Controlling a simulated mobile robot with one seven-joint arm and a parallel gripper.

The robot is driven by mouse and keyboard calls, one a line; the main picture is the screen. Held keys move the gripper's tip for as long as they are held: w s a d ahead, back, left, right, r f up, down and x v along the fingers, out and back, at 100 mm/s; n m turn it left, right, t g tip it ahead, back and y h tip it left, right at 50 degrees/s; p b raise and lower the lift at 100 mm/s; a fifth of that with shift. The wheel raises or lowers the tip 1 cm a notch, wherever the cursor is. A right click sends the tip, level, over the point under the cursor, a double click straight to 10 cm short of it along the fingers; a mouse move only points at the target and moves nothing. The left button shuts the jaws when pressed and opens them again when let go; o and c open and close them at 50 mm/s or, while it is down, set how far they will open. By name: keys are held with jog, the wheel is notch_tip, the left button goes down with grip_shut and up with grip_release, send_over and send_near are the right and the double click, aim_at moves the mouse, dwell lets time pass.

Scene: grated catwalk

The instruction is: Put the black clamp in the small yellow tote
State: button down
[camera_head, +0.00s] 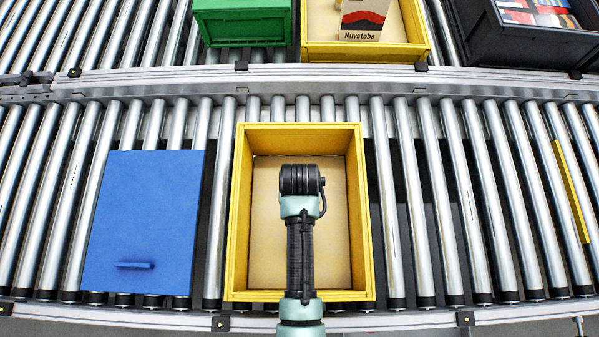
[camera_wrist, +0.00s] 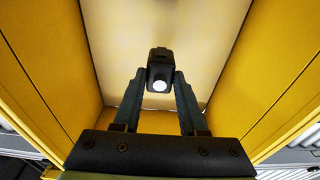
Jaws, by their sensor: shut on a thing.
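The small yellow tote (camera_head: 240,215) stands on the near roller conveyor with a pale, bare floor. In the wrist view its yellow walls (camera_wrist: 55,70) rise on both sides. My gripper (camera_wrist: 161,88) points down into the tote and is shut on the black clamp (camera_wrist: 160,62), a small dark piece with a bright round end, held between the fingertips. The clamp is inside the tote's walls as seen from the wrist; I cannot tell whether it touches the floor. In the head view my arm hides the fingers and the clamp.
A blue panel with a small handle (camera_head: 145,220) lies on the rollers left of the tote. On the far conveyor are a green tote (camera_head: 243,25), another yellow tote (camera_head: 365,52) holding a box (camera_head: 362,18), and a dark grey tote (camera_head: 520,42). Rollers to the right are mostly clear.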

jog(key=shift+f, duration=2.2)
jog(key=shift+f, duration=0.2)
jog(key=shift+c, duration=2.3)
grip_release()
jog(key=shift+r, duration=0.1)
